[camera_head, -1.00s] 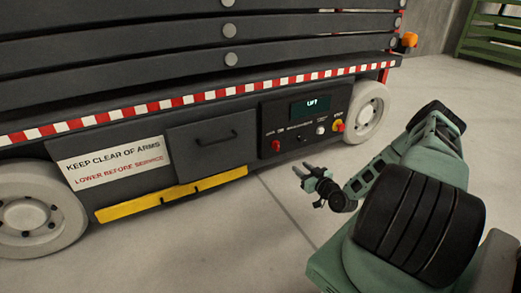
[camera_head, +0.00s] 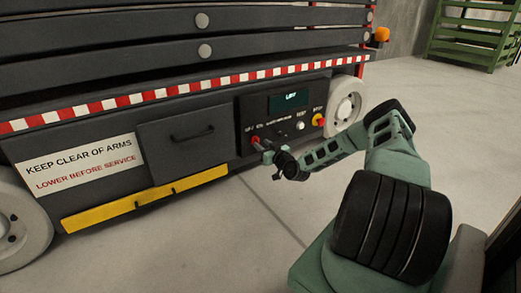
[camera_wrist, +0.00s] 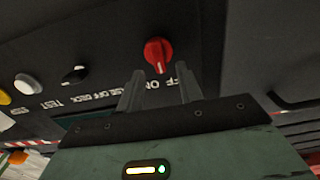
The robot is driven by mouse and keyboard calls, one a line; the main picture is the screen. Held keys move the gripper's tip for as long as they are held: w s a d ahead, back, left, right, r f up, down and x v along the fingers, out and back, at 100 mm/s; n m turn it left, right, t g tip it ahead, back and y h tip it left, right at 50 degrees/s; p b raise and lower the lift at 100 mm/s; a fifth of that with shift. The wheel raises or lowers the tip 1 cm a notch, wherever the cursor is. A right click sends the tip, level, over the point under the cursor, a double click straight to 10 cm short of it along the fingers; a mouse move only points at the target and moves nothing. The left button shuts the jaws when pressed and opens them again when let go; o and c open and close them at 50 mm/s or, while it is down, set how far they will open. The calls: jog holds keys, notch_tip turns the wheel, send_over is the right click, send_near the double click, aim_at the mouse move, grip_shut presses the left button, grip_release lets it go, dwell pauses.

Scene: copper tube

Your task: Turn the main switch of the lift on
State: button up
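The main switch is a red rotary knob (camera_wrist: 158,52) on the lift's dark control panel (camera_head: 282,104). In the wrist view, which shows the panel upside down, it sits beside the OFF and ON lettering, partly covered by my fingers. A pale mark on the knob points toward the lettering; I cannot tell which word it meets. The knob (camera_head: 255,140) also shows in the head view, at the panel's lower left. My gripper (camera_wrist: 159,75) is open, its two fingertips just short of the knob on either side, nothing between them. It shows in the head view (camera_head: 265,146) close to the panel.
A black selector (camera_wrist: 75,74), a white TEST button (camera_wrist: 27,84) and a yellow-based stop button (camera_head: 318,119) share the panel. A drawer with a handle (camera_head: 190,138) is left of it. A pale wheel (camera_head: 345,103) stands right. The floor in front is clear.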

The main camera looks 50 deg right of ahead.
jog(key=shift+b+x, duration=0.35)
jog(key=shift+x, duration=0.85)
grip_shut()
jog(key=shift+m, duration=0.3)
jog(key=shift+d+r+m+p, duration=0.1)
jog(key=shift+m+p, duration=0.35)
jog(key=shift+m, duration=0.45)
jog(key=m, duration=0.3)
jog(key=m+p, duration=0.1)
jog(key=m, duration=0.5)
jog(key=shift+s+d+f, duration=0.1)
jog(key=shift+d+f, duration=0.25)
jog(key=shift+d, duration=0.05)
jog(key=shift+m+p, duration=0.3)
jog(key=shift+m, duration=0.1)
